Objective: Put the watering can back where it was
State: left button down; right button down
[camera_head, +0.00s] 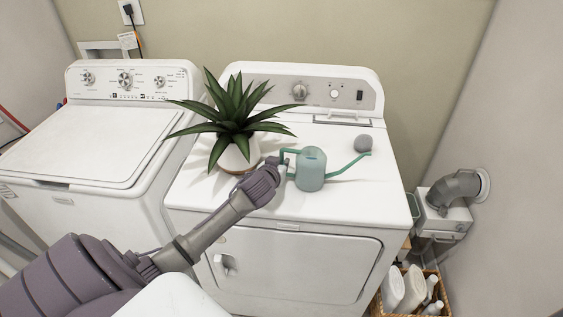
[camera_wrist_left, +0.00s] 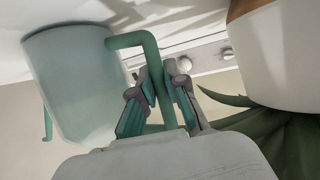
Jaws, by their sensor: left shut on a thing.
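The watering can (camera_head: 311,170) is a pale teal cylinder with a green handle on its left and a long green spout ending in a grey rose (camera_head: 363,144) on its right. It is upright at the top of the right-hand white machine. I cannot tell whether its base touches the surface. My left gripper (camera_head: 277,166) reaches in from the lower left and is shut on the can's handle. In the left wrist view the fingers (camera_wrist_left: 160,100) close around the green handle, with the can body (camera_wrist_left: 75,80) beside them. My right gripper is not in view.
A potted plant with a white pot (camera_head: 236,157) and long spiky leaves stands just left of my left gripper, close to it. The dryer top (camera_head: 355,195) is clear in front and to the right. A washer (camera_head: 85,145) stands at left, a basket with bottles (camera_head: 412,290) at lower right.

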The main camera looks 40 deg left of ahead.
pick_arm(q)
jog(key=c, duration=1.7)
grip_release()
jog(key=shift+f, duration=0.15)
jog(key=o, duration=0.5)
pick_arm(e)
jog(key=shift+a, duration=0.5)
pick_arm(q)
jog(key=shift+r, duration=0.3)
jog(key=shift+s+d, duration=0.15)
jog(key=shift+s, duration=0.2)
jog(key=b+v, duration=0.1)
jog(key=v, duration=1)
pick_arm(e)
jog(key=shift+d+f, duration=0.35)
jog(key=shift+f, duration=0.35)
pick_arm(q)
jog(key=shift+s+r, duration=0.1)
